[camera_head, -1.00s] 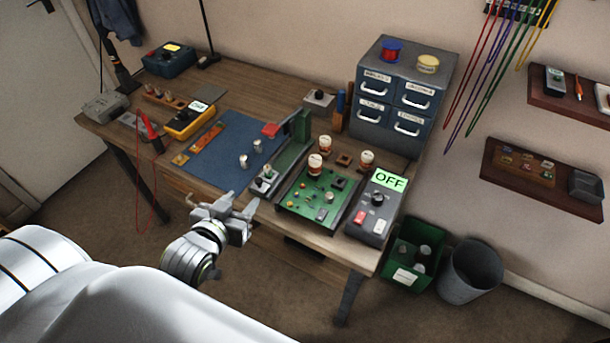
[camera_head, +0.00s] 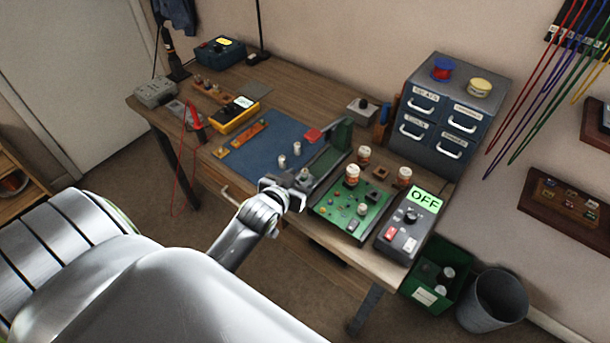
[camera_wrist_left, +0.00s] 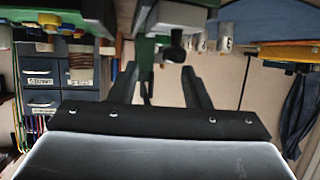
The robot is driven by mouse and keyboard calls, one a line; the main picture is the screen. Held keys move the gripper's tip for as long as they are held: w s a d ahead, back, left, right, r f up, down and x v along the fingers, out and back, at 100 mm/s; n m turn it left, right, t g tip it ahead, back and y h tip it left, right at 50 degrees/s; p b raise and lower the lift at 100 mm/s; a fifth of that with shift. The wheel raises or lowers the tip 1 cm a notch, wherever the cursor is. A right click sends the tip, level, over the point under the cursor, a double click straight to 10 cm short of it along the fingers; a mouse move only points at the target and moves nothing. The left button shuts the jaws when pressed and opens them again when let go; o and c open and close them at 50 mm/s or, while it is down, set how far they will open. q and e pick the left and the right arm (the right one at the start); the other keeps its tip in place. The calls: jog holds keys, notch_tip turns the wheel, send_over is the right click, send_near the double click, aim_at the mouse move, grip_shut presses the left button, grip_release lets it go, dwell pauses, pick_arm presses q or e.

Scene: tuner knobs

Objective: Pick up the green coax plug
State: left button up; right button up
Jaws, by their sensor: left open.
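I cannot clearly pick out the green coax plug. In the head view my left gripper (camera_head: 298,182) is over the front edge of the bench, at the near end of a grey-green rail fixture (camera_head: 326,160), and hides part of it. A small knob-like part (camera_head: 304,174) shows right by the fingers. In the left wrist view, which looks upside down, the two fingers (camera_wrist_left: 160,82) are apart with nothing between them. A black knob (camera_wrist_left: 174,52) on a grey block and a green upright piece (camera_wrist_left: 145,50) show beyond the fingertips. My right gripper is not in view.
A green circuit board (camera_head: 350,202) with small parts lies right of the gripper, beside a grey box (camera_head: 408,236) reading OFF. A blue mat (camera_head: 262,146) with two metal cylinders lies left. A drawer cabinet (camera_head: 455,110) stands behind.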

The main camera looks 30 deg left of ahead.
aim_at(304, 172)
pick_arm(q)
jog(key=shift+p+x, duration=0.45)
jog(key=shift+x, duration=2)
jog(key=shift+a+r, duration=0.1)
jog(key=shift+a, duration=0.05)
grip_shut()
